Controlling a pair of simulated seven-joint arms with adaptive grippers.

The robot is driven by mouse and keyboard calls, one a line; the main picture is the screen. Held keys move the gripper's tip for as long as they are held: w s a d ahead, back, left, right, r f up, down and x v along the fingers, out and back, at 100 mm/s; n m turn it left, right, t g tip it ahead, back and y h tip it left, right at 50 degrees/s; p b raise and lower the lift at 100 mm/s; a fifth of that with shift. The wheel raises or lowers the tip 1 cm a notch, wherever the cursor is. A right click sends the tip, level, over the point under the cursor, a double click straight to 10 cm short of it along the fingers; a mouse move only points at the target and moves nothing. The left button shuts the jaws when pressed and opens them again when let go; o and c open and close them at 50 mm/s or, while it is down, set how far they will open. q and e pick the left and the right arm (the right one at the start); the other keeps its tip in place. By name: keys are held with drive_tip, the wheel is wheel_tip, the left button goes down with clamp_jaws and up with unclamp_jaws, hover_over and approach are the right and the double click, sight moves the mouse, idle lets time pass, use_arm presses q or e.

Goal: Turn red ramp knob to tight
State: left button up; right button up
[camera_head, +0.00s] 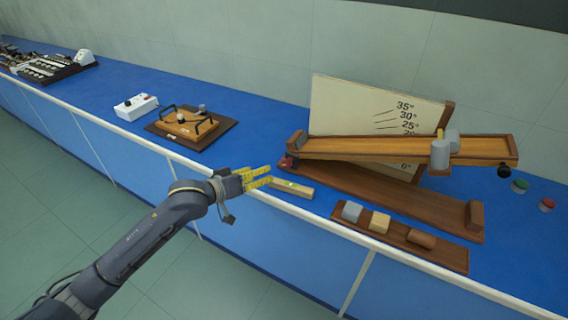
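The wooden ramp (400,148) is a tilted board hinged above a dark wooden base (395,196), in front of a cream angle board (350,108). A small red knob (285,163) shows at the ramp's left, lower end. A black knob (504,171) sits under its right end. My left gripper (270,175) has yellow fingers, set apart with nothing between them. It is over the bench's front edge, left of and nearer than the red knob, not touching it. My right gripper is not in view.
A small wooden level (300,191) lies just beyond the gripper. A tray (446,256) with several blocks lies in front of the ramp. Green (520,186) and red (547,204) capped items stand right.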

sight(285, 163)
use_arm(q)
drive_tip(key=x, duration=1.4)
drive_tip(key=shift+w+d+f, duration=0.1)
drive_tip(key=shift+w+d, duration=0.1)
drive_tip(key=shift+w, duration=0.1)
drive_tip(key=shift+o, duration=0.2)
clamp_jaws()
